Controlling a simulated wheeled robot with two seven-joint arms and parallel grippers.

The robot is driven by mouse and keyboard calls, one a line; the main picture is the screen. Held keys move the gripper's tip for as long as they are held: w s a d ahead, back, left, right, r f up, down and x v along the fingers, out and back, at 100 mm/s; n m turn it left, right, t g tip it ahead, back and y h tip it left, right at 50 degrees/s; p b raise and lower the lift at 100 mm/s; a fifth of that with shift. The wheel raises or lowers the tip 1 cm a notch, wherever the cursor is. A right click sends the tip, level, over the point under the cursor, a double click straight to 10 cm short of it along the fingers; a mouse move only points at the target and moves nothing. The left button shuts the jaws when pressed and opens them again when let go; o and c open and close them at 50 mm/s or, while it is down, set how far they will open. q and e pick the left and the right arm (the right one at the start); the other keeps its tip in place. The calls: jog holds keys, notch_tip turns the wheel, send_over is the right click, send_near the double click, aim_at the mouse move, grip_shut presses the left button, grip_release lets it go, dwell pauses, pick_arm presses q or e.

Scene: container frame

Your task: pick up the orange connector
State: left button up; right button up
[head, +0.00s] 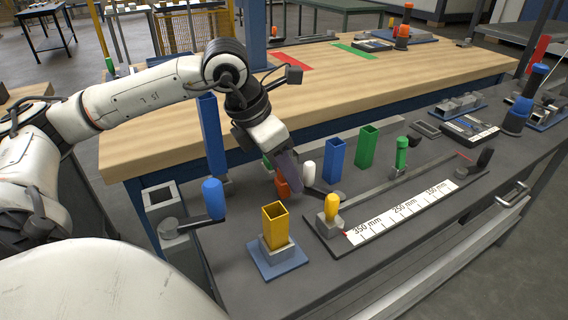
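An orange connector (282,188) stands on the dark workbench, partly hidden by my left gripper (282,178). My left arm comes in from the left, and its gripper points down directly over or around the orange connector. I cannot tell whether the fingers touch it or how far apart they are. My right gripper is not in view.
Near the gripper are a yellow square tube (274,226) on a blue base, a white-capped peg (309,174), a tall blue tube (211,135), and blue (334,160) and green (367,147) tubes. A ruler (402,212) lies right. A wooden table (400,70) stands behind.

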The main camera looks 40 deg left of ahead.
pick_arm(q)
jog(key=c, duration=1.1)
